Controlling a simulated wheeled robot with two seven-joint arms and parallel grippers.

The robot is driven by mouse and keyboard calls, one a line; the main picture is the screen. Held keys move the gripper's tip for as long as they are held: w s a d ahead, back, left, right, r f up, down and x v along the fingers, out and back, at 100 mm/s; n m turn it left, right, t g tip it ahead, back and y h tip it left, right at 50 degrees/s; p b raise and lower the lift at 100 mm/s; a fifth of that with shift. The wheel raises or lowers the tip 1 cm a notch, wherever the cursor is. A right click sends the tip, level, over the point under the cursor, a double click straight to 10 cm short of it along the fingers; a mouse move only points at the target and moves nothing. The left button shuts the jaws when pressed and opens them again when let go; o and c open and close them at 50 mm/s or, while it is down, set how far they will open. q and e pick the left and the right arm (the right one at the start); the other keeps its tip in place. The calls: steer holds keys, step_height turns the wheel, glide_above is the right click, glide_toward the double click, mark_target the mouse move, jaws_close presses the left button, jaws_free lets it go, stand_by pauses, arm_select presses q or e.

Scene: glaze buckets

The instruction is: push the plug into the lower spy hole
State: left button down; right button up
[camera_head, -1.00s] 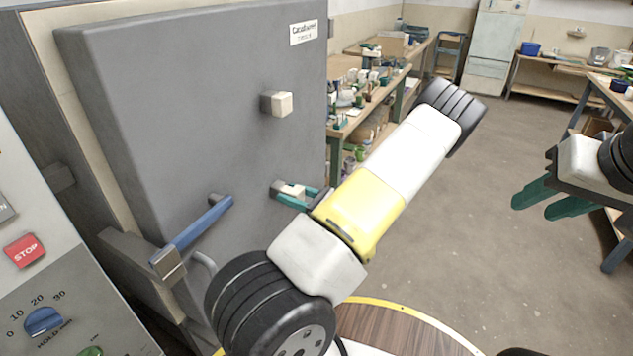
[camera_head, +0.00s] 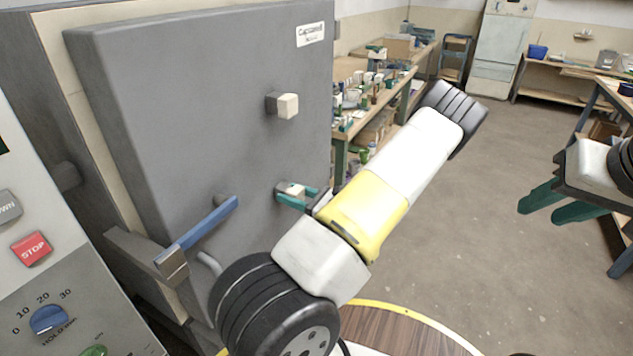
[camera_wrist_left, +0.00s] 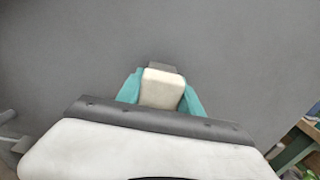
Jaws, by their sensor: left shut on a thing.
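The grey kiln door (camera_head: 180,120) fills the left half of the head view. A cream plug (camera_head: 287,105) sits in a dark square collar higher on the door. A second cream plug (camera_head: 293,190) is lower, between the teal fingers of my left gripper (camera_head: 299,197), which is shut on it. In the left wrist view this plug (camera_wrist_left: 162,88) is held with a finger on each side, in front of a dark collar (camera_wrist_left: 166,68) on the door. How deep it sits is hidden. My right gripper (camera_head: 550,205) is open and empty at the right, away from the door.
A blue door handle (camera_head: 200,235) is left of my left gripper. A control panel with a red STOP button (camera_head: 32,248) stands at the far left. A cluttered workbench (camera_head: 365,110) is behind my left arm. The floor between the arms is clear.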

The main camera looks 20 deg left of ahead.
arm_select(q)
steer(key=shift+a, duration=0.15)
steer(key=shift+a, duration=0.25)
stand_by(0.4)
steer(key=shift+c, duration=2.2)
jaws_free()
steer(key=shift+s+d, duration=0.15)
steer(key=shift+d, duration=1.85)
steer(key=shift+s+d, duration=0.1)
steer(key=shift+d, duration=1.9)
steer(key=shift+s+r, duration=0.1)
